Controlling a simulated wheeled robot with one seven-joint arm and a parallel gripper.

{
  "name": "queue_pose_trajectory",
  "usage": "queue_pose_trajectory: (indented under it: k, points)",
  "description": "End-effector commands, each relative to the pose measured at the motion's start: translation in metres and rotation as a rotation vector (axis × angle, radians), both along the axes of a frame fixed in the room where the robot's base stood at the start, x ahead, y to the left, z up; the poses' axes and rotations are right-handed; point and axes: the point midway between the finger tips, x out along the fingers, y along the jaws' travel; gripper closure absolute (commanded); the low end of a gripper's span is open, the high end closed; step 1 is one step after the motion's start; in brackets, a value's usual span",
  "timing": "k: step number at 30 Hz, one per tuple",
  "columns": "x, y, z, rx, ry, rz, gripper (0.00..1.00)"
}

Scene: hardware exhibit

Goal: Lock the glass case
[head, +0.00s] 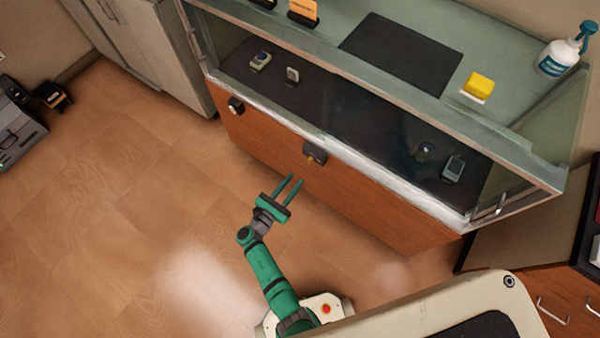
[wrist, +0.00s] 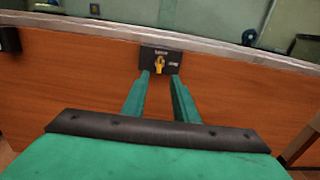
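The glass case (head: 370,125) has a glass upper part over a wooden front panel (head: 362,185). A small dark lock plate (head: 316,151) sits at the top middle of that panel, with a yellow key or knob in it. In the wrist view the lock plate (wrist: 175,63) and the upright yellow key (wrist: 159,65) are straight ahead, just beyond my fingertips. My gripper (head: 290,180) is open, its two green fingers pointing at the panel. In the wrist view my gripper (wrist: 164,78) shows a gap between the fingers, with nothing in it. Whether the fingertips touch the plate cannot be told.
A dark knob-like fitting (head: 235,105) is on the panel at left. On the case top are a black mat (head: 400,50), a yellow sponge (head: 480,85) and a spray bottle (head: 558,55). Small devices stand inside the case. The floor (head: 130,200) at left is clear.

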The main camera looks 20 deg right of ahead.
Motion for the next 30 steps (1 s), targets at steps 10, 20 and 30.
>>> queue_pose_trajectory:
  k: [10, 20, 30]
  points:
    - [-0.013, 0.017, 0.0, -0.001, 0.001, 0.001, 0.73]
    - [-0.013, 0.016, 0.0, -0.001, 0.001, -0.001, 0.73]
    - [-0.034, 0.01, -0.02, 0.105, 0.004, -0.001, 0.73]
